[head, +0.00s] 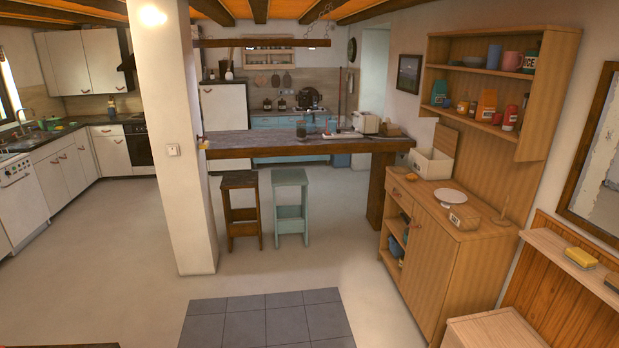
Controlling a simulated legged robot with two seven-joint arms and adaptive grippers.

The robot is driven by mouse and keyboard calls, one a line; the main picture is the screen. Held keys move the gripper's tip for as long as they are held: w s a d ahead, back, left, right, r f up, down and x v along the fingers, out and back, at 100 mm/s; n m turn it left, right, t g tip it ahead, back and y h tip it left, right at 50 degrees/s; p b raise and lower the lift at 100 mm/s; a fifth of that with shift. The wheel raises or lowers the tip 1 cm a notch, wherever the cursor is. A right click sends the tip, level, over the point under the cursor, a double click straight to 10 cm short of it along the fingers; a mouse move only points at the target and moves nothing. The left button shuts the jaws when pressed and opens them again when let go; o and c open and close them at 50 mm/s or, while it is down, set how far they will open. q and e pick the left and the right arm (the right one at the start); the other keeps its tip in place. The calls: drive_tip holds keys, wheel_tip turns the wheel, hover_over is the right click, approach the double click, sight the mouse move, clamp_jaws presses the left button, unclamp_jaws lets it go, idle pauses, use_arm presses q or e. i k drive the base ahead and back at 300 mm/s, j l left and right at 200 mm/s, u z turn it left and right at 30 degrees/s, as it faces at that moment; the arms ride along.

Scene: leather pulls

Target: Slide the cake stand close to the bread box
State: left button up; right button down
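The cake stand (450,196) is a white round plate-like piece on the top of the wooden hutch at the right. A white box with a raised wooden lid (431,164), which looks like the bread box, stands behind it on the same top. A small gap of bare wood shows between the two. Neither of my grippers shows in the head view.
A small pale block-like object (464,217) sits just in front of the cake stand. Shelves with mugs and jars (487,107) hang above. Open floor (330,250) lies left of the hutch (444,243).

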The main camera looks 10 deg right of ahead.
sight(449, 196)
drive_tip(key=i+z, duration=0.15)
drive_tip(key=i, duration=0.4)
drive_tip(key=i+z, duration=0.2)
drive_tip(key=i, duration=0.4)
drive_tip(key=i+z, duration=0.15)
drive_tip(key=i, duration=0.4)
drive_tip(key=i+j+z, duration=0.15)
drive_tip(key=i, duration=0.4)
